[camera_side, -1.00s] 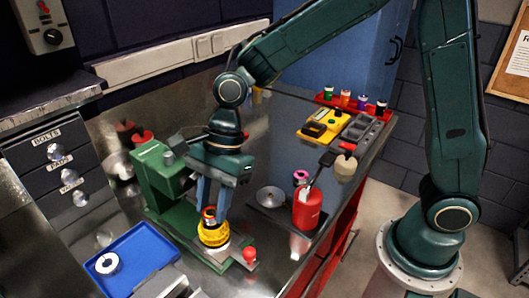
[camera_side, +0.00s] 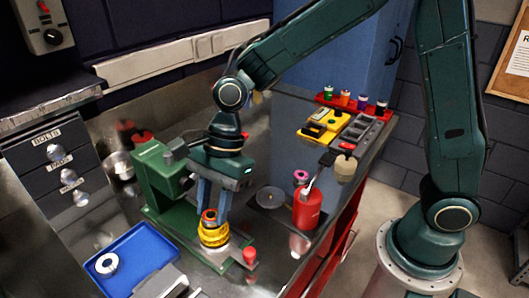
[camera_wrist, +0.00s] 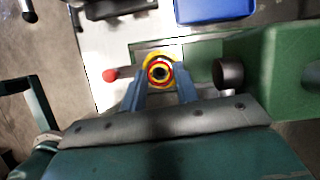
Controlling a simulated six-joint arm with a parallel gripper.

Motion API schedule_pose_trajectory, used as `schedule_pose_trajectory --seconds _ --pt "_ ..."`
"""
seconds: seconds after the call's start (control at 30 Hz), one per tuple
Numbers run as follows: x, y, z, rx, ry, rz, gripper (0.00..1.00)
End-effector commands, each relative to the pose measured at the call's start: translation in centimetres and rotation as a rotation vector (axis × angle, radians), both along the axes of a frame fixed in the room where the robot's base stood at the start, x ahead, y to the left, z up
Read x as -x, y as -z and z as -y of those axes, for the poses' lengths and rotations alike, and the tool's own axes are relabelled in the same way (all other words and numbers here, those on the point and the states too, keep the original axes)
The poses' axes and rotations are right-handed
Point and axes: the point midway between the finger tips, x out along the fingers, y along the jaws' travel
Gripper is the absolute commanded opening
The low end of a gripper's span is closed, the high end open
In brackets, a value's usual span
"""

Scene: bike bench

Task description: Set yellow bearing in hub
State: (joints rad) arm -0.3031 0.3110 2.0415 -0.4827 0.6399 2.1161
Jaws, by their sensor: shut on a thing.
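A yellow hub-like part (camera_side: 214,238) stands on the green press base at the front of the bench. Just above it, a small ring-shaped bearing (camera_side: 209,217) with an orange-red rim and dark centre is between my fingers. My gripper (camera_side: 212,212) points down and is shut on this bearing. In the wrist view the bearing (camera_wrist: 159,73) shows red around a dark bore, with the yellow hub (camera_wrist: 151,58) partly hidden behind it. The two look roughly lined up there. I cannot tell whether the bearing touches or has entered the hub.
The green press (camera_side: 160,180) stands close left of my gripper. A red knob (camera_side: 249,254) is right of the hub. A blue tray (camera_side: 132,252) with a white ring lies front left. A red bottle (camera_side: 307,209) stands to the right. Coloured small parts stand in a red rack (camera_side: 352,102) behind.

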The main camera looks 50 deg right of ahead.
Motion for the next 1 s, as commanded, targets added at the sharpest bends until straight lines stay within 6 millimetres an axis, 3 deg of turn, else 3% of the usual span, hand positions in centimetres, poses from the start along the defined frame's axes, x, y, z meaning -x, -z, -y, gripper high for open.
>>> schedule_pose_trajectory --seconds 1.0 --pt "0.0 -1.6 0.0 -0.001 0.0 0.001 0.04"
